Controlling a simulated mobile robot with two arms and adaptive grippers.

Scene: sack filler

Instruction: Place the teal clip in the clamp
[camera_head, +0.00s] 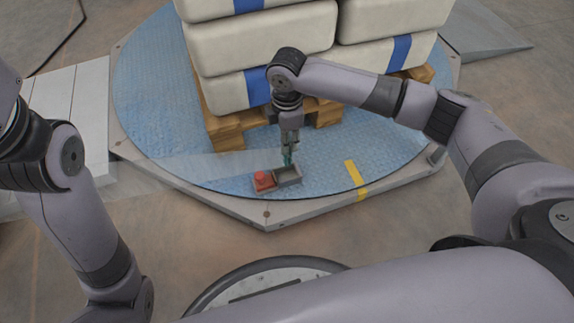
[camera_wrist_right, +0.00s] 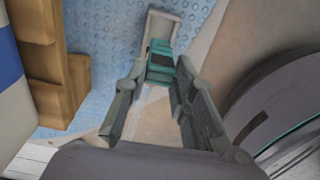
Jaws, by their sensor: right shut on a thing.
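The teal clip (camera_head: 288,159) is between the fingertips of my right gripper (camera_head: 290,146), which is shut on it and points down. The clip also shows at the fingertips in the right wrist view (camera_wrist_right: 160,68). A small grey open box (camera_head: 288,177), perhaps the clamp, sits near the front edge of the round blue plate, just below the clip. It shows beyond the clip in the right wrist view (camera_wrist_right: 162,20). I cannot tell whether the clip touches it. My left arm is at the left of the head view; its gripper is out of view.
A red block with a knob (camera_head: 264,181) stands left of the grey box. Behind my right gripper, cream sacks (camera_head: 265,43) with blue bands are stacked on a wooden pallet (camera_head: 226,133). The blue turntable (camera_head: 150,95) is bare at the left. A yellow stripe (camera_head: 355,175) lies at the right.

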